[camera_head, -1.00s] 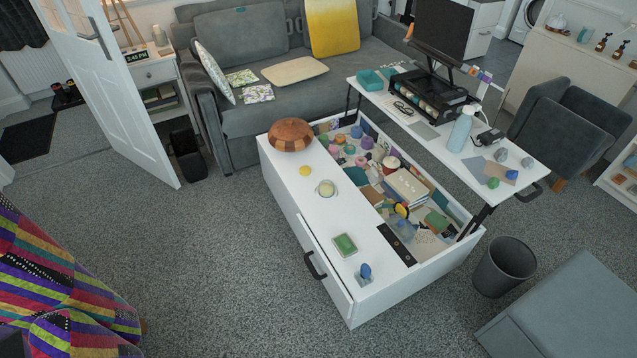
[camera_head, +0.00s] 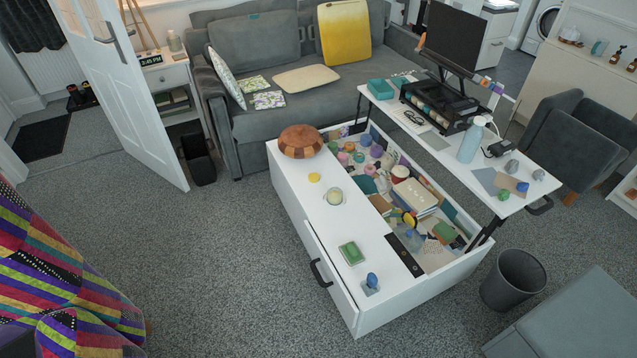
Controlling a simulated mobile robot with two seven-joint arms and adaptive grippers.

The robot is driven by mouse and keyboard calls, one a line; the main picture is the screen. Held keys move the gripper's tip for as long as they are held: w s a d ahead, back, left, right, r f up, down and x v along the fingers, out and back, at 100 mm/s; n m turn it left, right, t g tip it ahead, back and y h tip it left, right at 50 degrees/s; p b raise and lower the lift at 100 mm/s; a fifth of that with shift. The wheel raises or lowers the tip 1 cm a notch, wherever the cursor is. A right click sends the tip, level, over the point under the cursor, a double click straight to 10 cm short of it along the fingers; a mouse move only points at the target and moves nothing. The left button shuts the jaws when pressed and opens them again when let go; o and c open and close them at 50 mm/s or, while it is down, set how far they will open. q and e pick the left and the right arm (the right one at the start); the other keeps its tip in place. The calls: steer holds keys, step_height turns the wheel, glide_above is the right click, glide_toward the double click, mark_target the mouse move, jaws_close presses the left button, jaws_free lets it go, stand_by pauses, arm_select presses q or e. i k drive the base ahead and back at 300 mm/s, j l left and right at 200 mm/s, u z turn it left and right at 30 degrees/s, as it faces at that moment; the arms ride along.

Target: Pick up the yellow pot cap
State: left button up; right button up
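A small round yellow cap (camera_head: 314,177) lies on the white top of the coffee table (camera_head: 326,228), near its far left part. Just in front of it and to the right stands a small round pot with pale yellow contents (camera_head: 334,196). A brown wooden bowl-like object (camera_head: 300,141) sits behind the cap at the table's far corner. Neither of my grippers shows in the head view, and nothing is touching the cap.
The table's right part is an open compartment full of craft items. A raised white top (camera_head: 440,145) with a monitor and bottle hangs over its right side. A dark bin (camera_head: 513,280) stands at the right. Carpet (camera_head: 230,270) is clear left of the table.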

mark_target(313, 178)
steer(key=i+j+z, duration=0.2)
steer(key=z, duration=0.5)
steer(key=i+j+z, duration=0.15)
steer(key=j, duration=0.15)
steer(key=i+j+z, duration=0.2)
steer(key=j, duration=0.15)
steer(key=j+z, duration=0.15)
steer(key=j, duration=0.15)
steer(key=i+j, duration=0.15)
steer(key=j, duration=0.3)
steer(key=i+j, duration=0.1)
steer(key=j, duration=0.35)
steer(key=i+j+z, duration=0.1)
steer(key=j, duration=0.4)
steer(key=i+j, duration=0.15)
steer(key=j, duration=0.3)
